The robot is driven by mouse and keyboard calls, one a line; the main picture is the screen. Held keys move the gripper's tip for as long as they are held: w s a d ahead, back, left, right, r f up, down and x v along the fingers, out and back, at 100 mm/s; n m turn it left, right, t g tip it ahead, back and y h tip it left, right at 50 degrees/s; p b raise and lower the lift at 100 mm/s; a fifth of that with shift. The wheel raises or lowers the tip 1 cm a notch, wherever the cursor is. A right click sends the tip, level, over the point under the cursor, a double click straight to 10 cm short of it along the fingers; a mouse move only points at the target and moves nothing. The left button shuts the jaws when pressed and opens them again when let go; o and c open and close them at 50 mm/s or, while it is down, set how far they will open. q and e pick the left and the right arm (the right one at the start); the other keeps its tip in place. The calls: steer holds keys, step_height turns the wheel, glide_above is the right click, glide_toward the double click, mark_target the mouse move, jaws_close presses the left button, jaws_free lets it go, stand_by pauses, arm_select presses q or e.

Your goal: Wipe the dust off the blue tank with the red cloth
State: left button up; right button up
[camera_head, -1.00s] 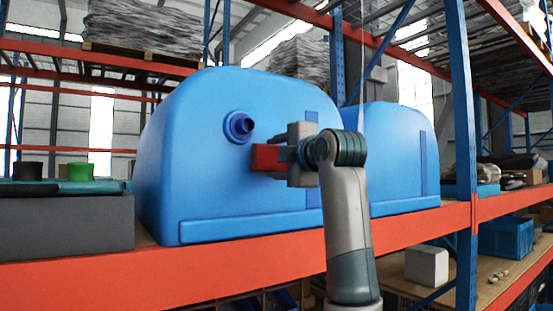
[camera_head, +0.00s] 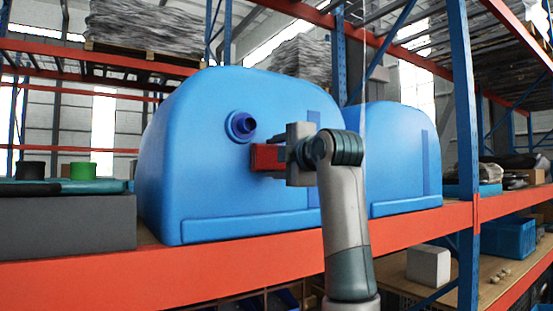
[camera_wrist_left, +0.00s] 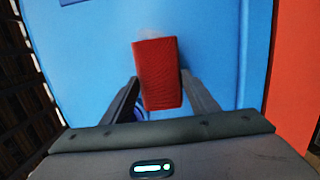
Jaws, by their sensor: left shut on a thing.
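The blue tank (camera_head: 200,190) stands on the orange-edged shelf, with a dark blue round port (camera_head: 240,126) on its front. My left gripper (camera_head: 278,157) is shut on the red cloth (camera_head: 265,157), a block-like piece, in front of the tank just right of and below the port. In the left wrist view the red cloth (camera_wrist_left: 158,74) sits between the two fingers of my left gripper (camera_wrist_left: 160,92), against the blue tank face (camera_wrist_left: 215,50). A faint pale patch (camera_wrist_left: 152,33) shows on the tank just beyond the cloth. I cannot tell if the cloth touches the tank. My right gripper is not in view.
A second blue tank (camera_head: 400,160) stands to the right. A grey box (camera_head: 70,225) with green and black items is at the left. The orange shelf beam (camera_head: 130,275) runs below the tanks, and a blue rack post (camera_head: 465,150) rises at the right.

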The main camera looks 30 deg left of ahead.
arm_select(q)
steer(key=shift+w+a, duration=0.2)
steer(key=shift+a, duration=0.25)
stand_by(0.3)
steer(key=w, duration=0.1)
steer(key=w+d, duration=0.1)
steer(key=w, duration=0.1)
steer(key=shift+w+d, duration=0.15)
steer(key=shift+d, duration=0.15)
stand_by(0.4)
steer(key=shift+w+d, duration=0.3)
steer(key=shift+w, duration=0.55)
steer(key=shift+w+d, duration=0.3)
steer(key=shift+w, duration=0.55)
